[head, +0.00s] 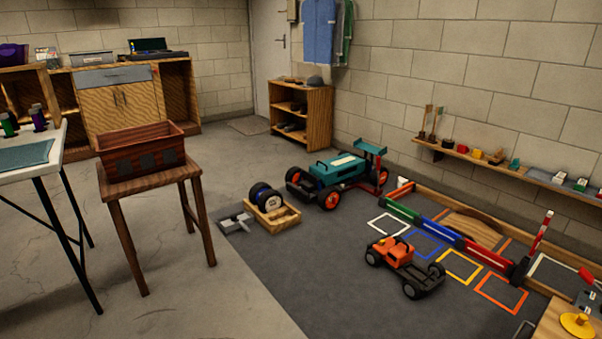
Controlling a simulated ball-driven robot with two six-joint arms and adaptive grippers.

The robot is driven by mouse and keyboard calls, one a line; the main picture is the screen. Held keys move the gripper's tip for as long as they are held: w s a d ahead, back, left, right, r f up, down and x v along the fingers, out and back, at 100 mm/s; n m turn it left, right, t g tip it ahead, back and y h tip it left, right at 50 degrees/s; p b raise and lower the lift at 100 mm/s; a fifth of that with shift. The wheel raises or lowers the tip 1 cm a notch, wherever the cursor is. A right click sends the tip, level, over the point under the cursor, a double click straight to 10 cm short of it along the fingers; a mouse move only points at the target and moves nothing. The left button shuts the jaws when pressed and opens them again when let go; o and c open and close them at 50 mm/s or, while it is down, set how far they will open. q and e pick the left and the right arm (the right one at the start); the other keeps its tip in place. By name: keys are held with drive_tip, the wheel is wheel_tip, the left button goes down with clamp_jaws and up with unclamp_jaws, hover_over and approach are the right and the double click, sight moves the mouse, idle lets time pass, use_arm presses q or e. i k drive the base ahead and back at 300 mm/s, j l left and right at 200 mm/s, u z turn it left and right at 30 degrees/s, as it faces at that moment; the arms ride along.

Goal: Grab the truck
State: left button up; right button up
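An orange truck (398,251) with a dark flat bed and black wheels stands upright on the dark grey mat, right of the middle in the head view. Its cab faces left and its bed points to the lower right. A larger teal racecar (340,170) with a rear wing and orange wheel hubs stands behind it, farther back and to the left. Neither of my grippers shows in the head view.
Coloured outlined squares (460,266) and a red, blue and green barrier (436,230) lie right of the truck. A wooden tray with wheels (284,217) sits left. A stool (155,182) bears a wooden box (142,158). The mat (310,280) in front is clear.

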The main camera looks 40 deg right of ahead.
sight(398, 256)
drive_tip(key=i+l+z, duration=0.1)
drive_tip(key=i+z, duration=0.25)
drive_tip(key=i, duration=0.15)
drive_tip(key=i+z, duration=0.35)
drive_tip(key=i, duration=0.15)
drive_tip(key=i+j+z, duration=0.15)
drive_tip(key=i+z, duration=0.15)
drive_tip(key=i, duration=0.2)
drive_tip(key=i+j+z, duration=0.35)
drive_tip(key=i+l, duration=0.1)
